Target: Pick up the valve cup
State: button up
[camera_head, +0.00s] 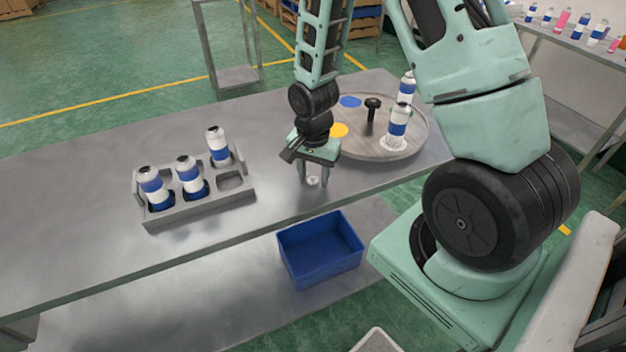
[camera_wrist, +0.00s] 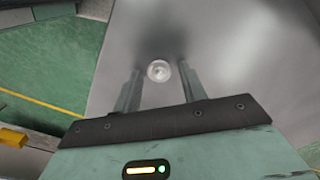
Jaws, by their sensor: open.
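The valve cup (camera_head: 313,180) is a small, pale, round piece on the metal table near its front edge. In the wrist view the valve cup (camera_wrist: 159,71) shows as a light disc with a small centre, between and slightly beyond the fingertips. My gripper (camera_head: 312,174) points down over it. In the wrist view my gripper (camera_wrist: 158,76) has its two fingers apart, one on each side of the cup, with nothing held. I cannot tell exactly how high the fingertips are above the table.
A grey rack (camera_head: 200,207) with several blue-and-white cans stands left on the table (camera_head: 75,225). A round turntable (camera_head: 372,152) with cans (camera_head: 397,127), a black knob (camera_head: 372,108) and coloured discs is behind right. A blue bin (camera_head: 320,250) sits below the front edge.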

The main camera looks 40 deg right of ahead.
jog(key=c, duration=0.9)
jog(key=shift+o, duration=0.2)
jog(key=shift+r, duration=0.1)
